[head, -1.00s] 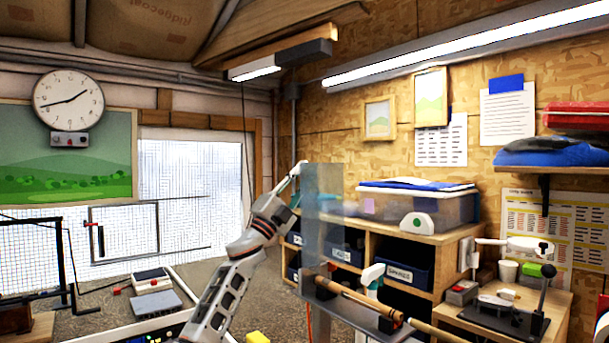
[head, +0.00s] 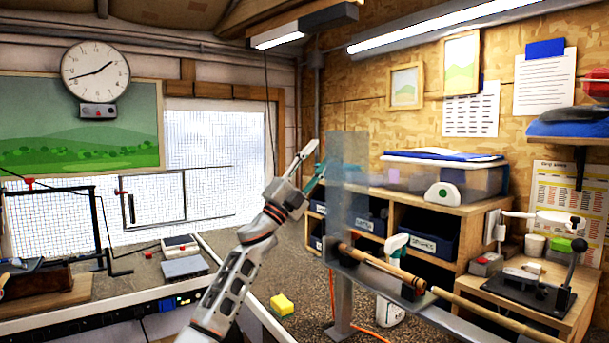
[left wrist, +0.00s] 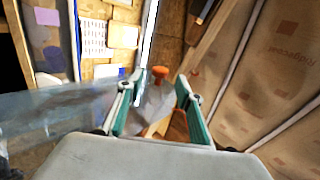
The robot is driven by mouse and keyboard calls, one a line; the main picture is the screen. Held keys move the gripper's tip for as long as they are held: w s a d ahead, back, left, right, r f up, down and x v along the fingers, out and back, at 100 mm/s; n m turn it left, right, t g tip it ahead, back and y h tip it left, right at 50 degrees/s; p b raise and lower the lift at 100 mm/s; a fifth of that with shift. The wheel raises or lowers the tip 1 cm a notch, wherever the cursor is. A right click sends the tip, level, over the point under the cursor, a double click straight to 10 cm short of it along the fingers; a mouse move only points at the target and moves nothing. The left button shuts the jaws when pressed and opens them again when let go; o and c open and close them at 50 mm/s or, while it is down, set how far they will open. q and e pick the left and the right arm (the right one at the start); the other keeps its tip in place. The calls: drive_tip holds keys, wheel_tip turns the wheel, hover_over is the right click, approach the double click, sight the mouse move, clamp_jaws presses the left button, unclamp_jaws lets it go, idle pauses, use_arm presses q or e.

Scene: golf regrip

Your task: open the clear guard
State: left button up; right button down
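In the left wrist view a bluish clear sheet (left wrist: 50,112) lies at the left, beside the fingers. My left gripper (head: 314,160) is just left of the guard's upper part, its teal-padded fingers spread. My right gripper is out of view.
A wooden shaft (head: 375,262) lies along the rail beneath the guard. A shelf unit with dark bins (head: 432,234) and a clear storage box (head: 465,180) stands behind. A lever press (head: 545,285) is at right. A yellow sponge (head: 283,305) lies low in the middle.

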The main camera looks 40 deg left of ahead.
use_arm(q)
drive_tip(key=v, duration=0.6)
drive_tip(key=shift+s+f, duration=0.2)
drive_tip(key=shift+s, duration=0.05)
idle(0.3)
